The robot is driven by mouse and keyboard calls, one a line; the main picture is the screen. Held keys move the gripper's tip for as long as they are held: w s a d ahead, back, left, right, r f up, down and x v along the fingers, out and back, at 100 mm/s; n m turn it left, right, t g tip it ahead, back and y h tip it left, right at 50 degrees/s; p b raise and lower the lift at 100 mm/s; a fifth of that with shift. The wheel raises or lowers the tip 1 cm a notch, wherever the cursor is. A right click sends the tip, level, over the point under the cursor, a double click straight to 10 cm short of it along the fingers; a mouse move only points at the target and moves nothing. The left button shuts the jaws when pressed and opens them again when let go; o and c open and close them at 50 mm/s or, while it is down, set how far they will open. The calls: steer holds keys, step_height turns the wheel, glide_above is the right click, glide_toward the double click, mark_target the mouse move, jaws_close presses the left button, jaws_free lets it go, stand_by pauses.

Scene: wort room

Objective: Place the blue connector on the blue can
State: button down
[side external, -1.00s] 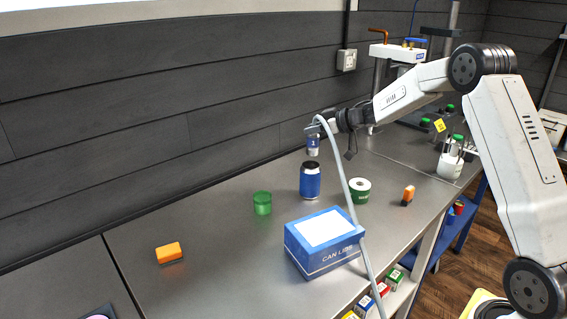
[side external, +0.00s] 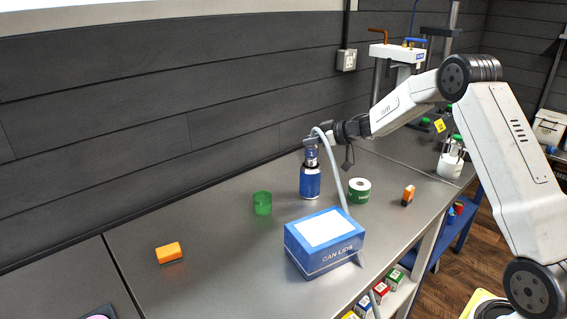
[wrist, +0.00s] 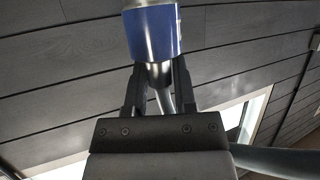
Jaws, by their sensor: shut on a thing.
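The blue can (side external: 310,183) stands upright on the metal bench. My gripper (side external: 311,141) is above it, shut on the blue connector (side external: 312,155). The connector hangs upright directly over the can, its lower end at the can's dark top. I cannot tell whether the two touch. In the wrist view, my gripper (wrist: 157,85) has its fingers on either side of a narrow grey neck, with the connector's blue body (wrist: 152,35) beyond them. The can's top is mostly hidden.
A grey hose (side external: 335,165) hangs from my gripper past a blue can-lids box (side external: 345,245). A green jar (side external: 262,203), a green-and-white roll (side external: 359,190) and orange blocks (side external: 169,251) (side external: 408,195) stand around. The bench's left part is mostly clear.

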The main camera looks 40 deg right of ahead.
steer(key=shift+f, duration=0.15)
steer(key=shift+c, duration=2.1)
jaws_free()
steer(key=shift+r, duration=0.2)
steer(key=v, duration=1.2)
steer(key=shift+a, duration=0.15)
